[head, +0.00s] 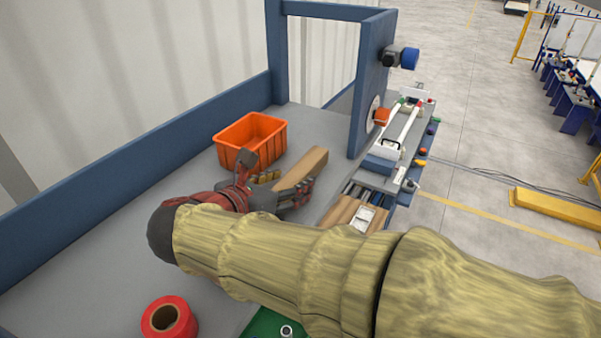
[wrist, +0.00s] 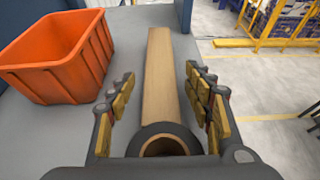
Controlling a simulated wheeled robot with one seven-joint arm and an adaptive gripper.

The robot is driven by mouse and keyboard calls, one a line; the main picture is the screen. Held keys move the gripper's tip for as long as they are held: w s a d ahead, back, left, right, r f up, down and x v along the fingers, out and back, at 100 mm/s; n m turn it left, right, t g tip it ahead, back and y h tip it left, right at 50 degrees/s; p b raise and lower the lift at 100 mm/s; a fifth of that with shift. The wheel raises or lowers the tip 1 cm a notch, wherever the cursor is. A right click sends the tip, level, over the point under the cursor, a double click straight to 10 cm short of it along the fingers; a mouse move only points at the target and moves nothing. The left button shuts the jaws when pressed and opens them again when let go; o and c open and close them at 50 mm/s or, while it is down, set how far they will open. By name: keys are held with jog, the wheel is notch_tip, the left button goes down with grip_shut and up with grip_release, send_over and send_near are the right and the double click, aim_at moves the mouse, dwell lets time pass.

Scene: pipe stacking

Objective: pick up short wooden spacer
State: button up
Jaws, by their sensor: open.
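A wooden piece (head: 304,168), light brown and long in shape, lies on the grey bench top beside the orange bin. It also shows in the wrist view (wrist: 161,75), running away from me between the fingers. My gripper (head: 285,183) is open at its near end, with one finger on each side and a gap to the wood. In the wrist view my gripper (wrist: 161,108) has the wood roughly centred. A dark ring at the wood's near end is seen in the wrist view. Whether this piece is the short spacer, I cannot tell.
An orange bin (head: 250,140) stands just left of the wood. A blue upright frame (head: 369,85) rises behind it. A red tape roll (head: 169,318) lies at the front left. Pipes and fittings lie on a cart (head: 392,150) to the right.

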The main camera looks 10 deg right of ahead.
jog(key=shift+w+d+f, duration=0.15)
jog(key=shift+w+d, duration=0.1)
jog(key=shift+c, duration=0.8)
jog(key=c, duration=1.1)
jog(key=shift+c, duration=0.5)
